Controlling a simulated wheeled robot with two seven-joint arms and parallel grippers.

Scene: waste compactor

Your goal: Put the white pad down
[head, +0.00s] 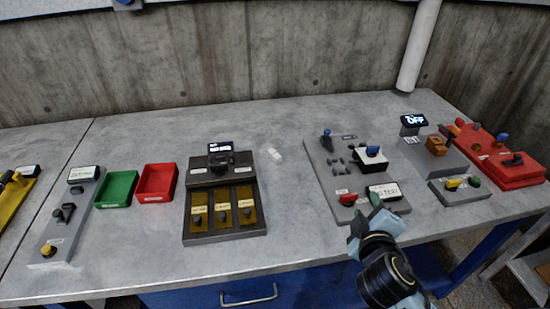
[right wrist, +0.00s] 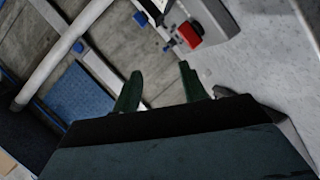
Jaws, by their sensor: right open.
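A small white piece (head: 274,155) lies flat on the grey table, right of the dark three-switch panel; it looks like the white pad. My right gripper (head: 368,220) is open at the table's front edge, below the grey panel with the blue-topped knob. It is well away from the white piece, to its lower right. In the right wrist view its two dark fingers (right wrist: 160,88) stand apart with nothing between them. My left gripper is not in view.
A green tray (head: 117,188) and a red tray (head: 157,182) stand left of the three-switch panel (head: 222,193). A grey panel (head: 323,170) with knobs and a red box (head: 505,165) stand right. The table between the dark and grey panels is mostly clear.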

